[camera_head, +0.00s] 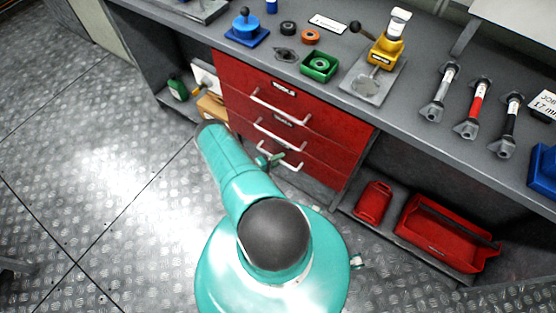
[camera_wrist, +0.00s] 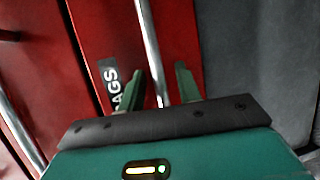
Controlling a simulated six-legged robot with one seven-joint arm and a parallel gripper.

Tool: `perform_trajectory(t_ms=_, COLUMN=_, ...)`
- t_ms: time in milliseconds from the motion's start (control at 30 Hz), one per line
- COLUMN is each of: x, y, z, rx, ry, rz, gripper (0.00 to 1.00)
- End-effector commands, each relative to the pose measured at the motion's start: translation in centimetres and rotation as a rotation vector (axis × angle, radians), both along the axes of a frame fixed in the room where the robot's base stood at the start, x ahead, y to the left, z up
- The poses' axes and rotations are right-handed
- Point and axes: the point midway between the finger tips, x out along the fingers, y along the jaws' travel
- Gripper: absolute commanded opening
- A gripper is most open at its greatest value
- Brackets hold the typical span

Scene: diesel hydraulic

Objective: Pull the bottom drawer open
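The red drawer cabinet (camera_head: 300,88) stands under the workbench with three drawers, each with a pale bar handle. The bottom drawer (camera_head: 318,172) looks flush with the cabinet front. Its handle (camera_head: 291,166) is partly hidden by my gripper (camera_head: 268,160). In the wrist view, my gripper (camera_wrist: 158,78) is open, with its two green fingers on either side of the metal handle bar (camera_wrist: 150,45). Gaps show beside the bar, so the fingers do not appear clamped on it. A label reading "AGS" (camera_wrist: 112,88) is on the red drawer front, partly hidden by a finger.
A low shelf right of the drawers holds a red canister (camera_head: 373,203) and a red tray (camera_head: 445,235). A green canister (camera_head: 178,89) stands on the left shelf. The bench top (camera_head: 335,95) carries several parts.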

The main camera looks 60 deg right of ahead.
Motion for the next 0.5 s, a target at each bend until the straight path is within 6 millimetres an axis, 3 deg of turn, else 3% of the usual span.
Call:
perform_trajectory(t_ms=233, x=-0.02, y=-0.05, z=-0.01, rx=0.0, ry=0.001, rz=0.001, gripper=0.32)
perform_trajectory(t_ms=400, x=-0.01, y=-0.04, z=-0.01, rx=0.0, ry=0.001, rz=0.001, gripper=0.0)
perform_trajectory(t_ms=500, x=-0.01, y=-0.03, z=-0.01, rx=0.0, ry=0.001, rz=0.001, gripper=0.0)
